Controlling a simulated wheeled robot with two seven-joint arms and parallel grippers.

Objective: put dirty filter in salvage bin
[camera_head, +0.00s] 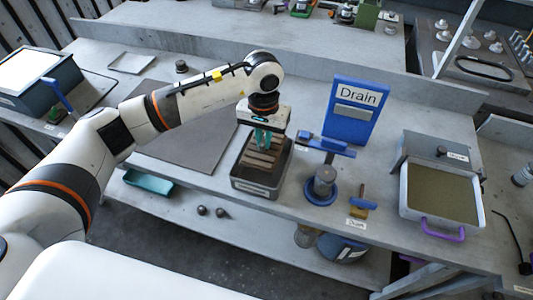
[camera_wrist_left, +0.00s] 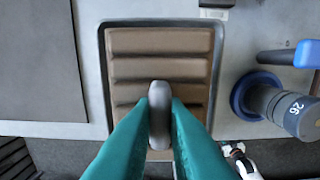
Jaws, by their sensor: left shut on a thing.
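The dirty filter (camera_head: 258,160) is a brown pleated panel with a grey upright grip (camera_wrist_left: 160,125). My left gripper (camera_head: 263,138) has its teal fingers shut on this grip, from above. In the left wrist view my fingertips (camera_wrist_left: 160,100) press on both sides of it. The filter lies within the rim of a dark grey open bin (camera_head: 252,188) on the bench; the bin's rim also shows in the left wrist view (camera_wrist_left: 104,70). The label on the bin's front is too small to read. I cannot tell whether the filter rests on the bin's floor. My right gripper is not in view.
Right of the bin stand a blue Drain sign (camera_head: 351,112), a blue-based grey cylinder (camera_head: 323,182) and a grey housing with an olive panel (camera_head: 441,192) and purple handle. A dark flat mat (camera_head: 190,135) lies to the left. A box with a white panel (camera_head: 35,80) stands far left.

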